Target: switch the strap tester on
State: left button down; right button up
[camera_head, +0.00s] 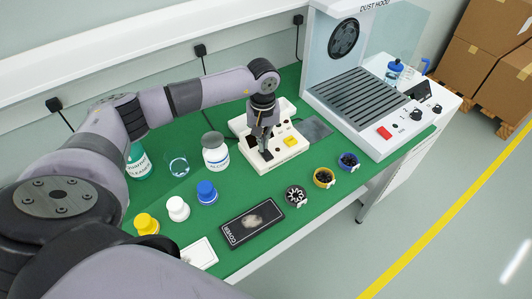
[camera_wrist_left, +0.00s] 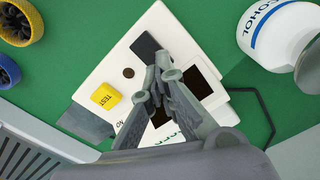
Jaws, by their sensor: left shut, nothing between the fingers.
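The strap tester is a white box (camera_head: 287,153) on the green bench mat, with a yellow button (camera_head: 290,141) on top. In the left wrist view the tester (camera_wrist_left: 113,68) shows the yellow button (camera_wrist_left: 105,97) marked TEST, a small dark round spot (camera_wrist_left: 128,72), a dark grey block (camera_wrist_left: 144,45) and dark panels partly behind the fingers. My left gripper (camera_head: 266,152) points down over the tester, shut and empty. In the wrist view its fingertips (camera_wrist_left: 163,74) are close beside the dark grey block; whether they touch it I cannot tell. My right gripper is not in view.
A white alcohol bottle (camera_head: 215,156) stands just left of the tester. A dust hood (camera_head: 365,100) stands to the right. Several small jars, a black cover mat (camera_head: 252,222) and round wheel-like parts (camera_head: 324,177) lie nearer the front edge.

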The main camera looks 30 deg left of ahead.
pick_arm(q)
jog(key=shift+f+b, duration=0.95)
jog(key=shift+f, duration=0.1)
jog(key=shift+s, duration=0.1)
dwell(0.3)
jog(key=shift+r+p, duration=0.55)
jog(key=shift+r, duration=0.3)
jog(key=shift+r+p, duration=1.2)
jog(key=shift+r, duration=1.5)
